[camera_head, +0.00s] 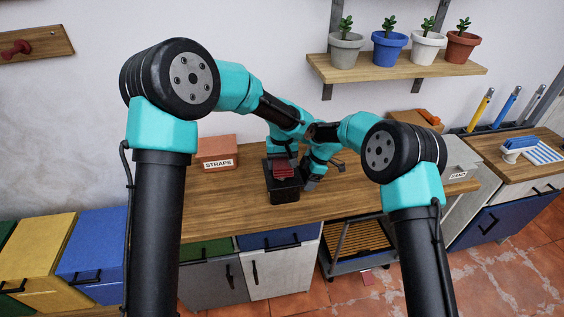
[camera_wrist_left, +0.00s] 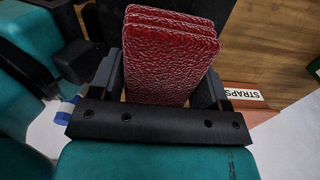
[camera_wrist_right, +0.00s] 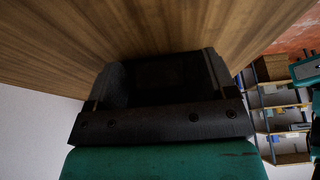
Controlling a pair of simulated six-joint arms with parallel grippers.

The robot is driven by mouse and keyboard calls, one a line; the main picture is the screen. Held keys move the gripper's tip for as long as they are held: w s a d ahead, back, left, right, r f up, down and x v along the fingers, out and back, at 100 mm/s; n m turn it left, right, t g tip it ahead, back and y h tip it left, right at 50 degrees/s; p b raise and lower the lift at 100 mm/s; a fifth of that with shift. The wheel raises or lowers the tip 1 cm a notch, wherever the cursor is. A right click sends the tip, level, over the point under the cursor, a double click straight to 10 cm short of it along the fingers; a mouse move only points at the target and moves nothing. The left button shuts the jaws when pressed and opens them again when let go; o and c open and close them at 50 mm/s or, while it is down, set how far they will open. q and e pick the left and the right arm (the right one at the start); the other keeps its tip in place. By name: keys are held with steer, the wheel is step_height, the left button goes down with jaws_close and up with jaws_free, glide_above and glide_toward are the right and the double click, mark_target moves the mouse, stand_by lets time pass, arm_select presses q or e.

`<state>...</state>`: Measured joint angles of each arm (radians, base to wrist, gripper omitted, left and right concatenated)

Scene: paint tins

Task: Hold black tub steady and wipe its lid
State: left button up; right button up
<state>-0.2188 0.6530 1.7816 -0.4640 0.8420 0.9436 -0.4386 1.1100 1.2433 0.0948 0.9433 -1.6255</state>
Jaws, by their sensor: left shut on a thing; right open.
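The black tub (camera_head: 284,191) stands upright on the wooden bench, near its front edge. A folded dark red cloth (camera_head: 285,168) is over the tub's lid; in the left wrist view the cloth (camera_wrist_left: 168,60) fills the space between my left fingers. My left gripper (camera_wrist_left: 165,85) is shut on it. In the head view the left fingers are largely hidden. My right gripper (camera_head: 325,174) is open at the tub's right side, low over the bench. In the right wrist view a dark surface, probably the tub (camera_wrist_right: 165,82), shows between its fingers. I cannot tell whether they touch it.
An orange-brown box labelled STRAPS (camera_head: 216,152) stands behind the tub to the left. A grey box (camera_head: 458,160) is at the bench's right end. A shelf (camera_head: 400,68) with several potted plants hangs above. The bench's left part is clear.

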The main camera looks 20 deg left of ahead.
steer(key=shift+v, duration=0.95)
steer(key=shift+f, duration=0.2)
steer(key=shift+x, duration=0.75)
steer(key=c, duration=1.3)
